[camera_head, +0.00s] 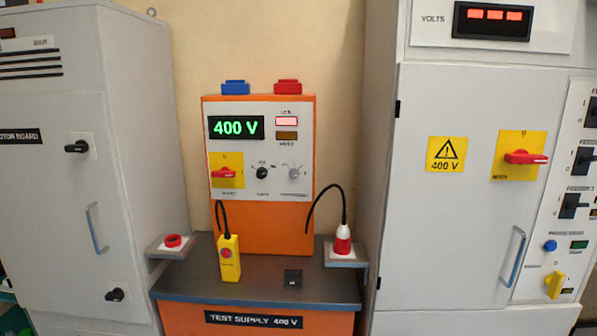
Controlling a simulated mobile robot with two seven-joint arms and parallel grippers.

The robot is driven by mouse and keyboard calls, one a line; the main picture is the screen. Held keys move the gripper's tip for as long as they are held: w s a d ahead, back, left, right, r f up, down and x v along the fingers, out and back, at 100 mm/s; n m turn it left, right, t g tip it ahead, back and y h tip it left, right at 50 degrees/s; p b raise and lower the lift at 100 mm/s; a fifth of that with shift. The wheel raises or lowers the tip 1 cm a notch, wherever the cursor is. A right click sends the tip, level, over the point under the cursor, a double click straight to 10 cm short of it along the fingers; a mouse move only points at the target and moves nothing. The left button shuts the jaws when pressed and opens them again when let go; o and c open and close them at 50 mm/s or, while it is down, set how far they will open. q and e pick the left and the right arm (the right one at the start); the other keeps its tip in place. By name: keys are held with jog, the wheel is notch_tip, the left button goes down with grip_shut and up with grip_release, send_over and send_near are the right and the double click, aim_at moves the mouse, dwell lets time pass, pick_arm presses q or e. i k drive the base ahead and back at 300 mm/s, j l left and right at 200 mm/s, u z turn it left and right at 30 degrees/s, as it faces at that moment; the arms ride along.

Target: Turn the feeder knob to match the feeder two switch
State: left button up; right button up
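On the right cabinet's edge panel, a column of black feeder switches shows: a top one (592,112) partly cut by the frame, a middle one (582,160) and a lower one (573,206). Their labels are small and partly cut off, and I cannot surely read their positions. Below them is a yellow knob (554,285), its grip roughly upright. Its label is too small to read, so I cannot tell whether it is the feeder knob. Neither of my grippers is in view.
The right cabinet (455,240) has a blue door handle (516,258) and red rotary switch (525,157). The orange test supply (262,235) reads 400 V. On its grey bench (195,280) stand a yellow tester (229,262) and small black block (293,277). A left cabinet (60,215) flanks it.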

aim_at(294, 173)
jog(key=i+l+u, duration=0.1)
jog(key=i+l, duration=0.7)
